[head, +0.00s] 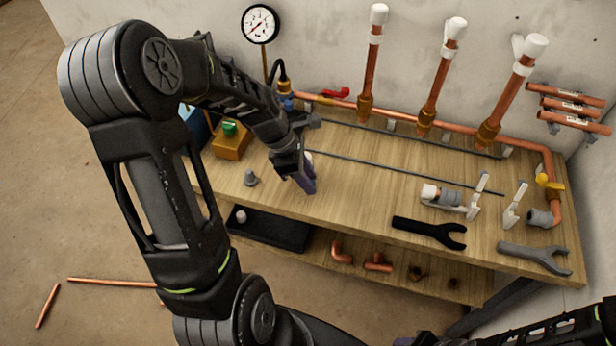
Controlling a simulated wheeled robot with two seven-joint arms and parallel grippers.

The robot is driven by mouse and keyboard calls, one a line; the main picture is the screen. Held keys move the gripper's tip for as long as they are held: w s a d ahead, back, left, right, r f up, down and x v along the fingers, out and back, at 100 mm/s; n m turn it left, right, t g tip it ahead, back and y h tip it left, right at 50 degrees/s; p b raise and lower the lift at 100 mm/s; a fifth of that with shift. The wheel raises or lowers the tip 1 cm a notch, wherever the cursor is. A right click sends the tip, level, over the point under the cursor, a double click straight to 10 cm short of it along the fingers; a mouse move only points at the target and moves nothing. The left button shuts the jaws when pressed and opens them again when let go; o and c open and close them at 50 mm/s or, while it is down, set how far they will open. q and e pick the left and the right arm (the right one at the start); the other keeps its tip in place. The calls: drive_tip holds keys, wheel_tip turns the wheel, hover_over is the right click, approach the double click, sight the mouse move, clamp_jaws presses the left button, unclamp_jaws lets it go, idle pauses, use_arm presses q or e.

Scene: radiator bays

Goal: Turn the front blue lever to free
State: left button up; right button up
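My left arm comes in from the left, and its gripper (305,186) points down over the left-middle of the wooden bench. Its dark purple fingertips look close together, but I cannot tell whether they are shut or hold anything. I see no clear blue lever. A small blue part (288,104) sits on the fitting below the round gauge (260,24), behind my gripper. My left forearm and gripper cover part of the bench there. My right arm shows only at the bottom right, and its gripper is out of view.
Copper risers with white caps stand along the back pipe (400,118). A red handle (336,93) and a yellow handle (549,181) sit on the pipework. White clamps (473,208), a black wrench (430,231) and a grey wrench (535,256) lie front right. The bench middle is mostly clear.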

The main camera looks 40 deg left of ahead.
use_arm(q)
drive_tip(key=shift+c, duration=0.4)
clamp_jaws()
idle(1.0)
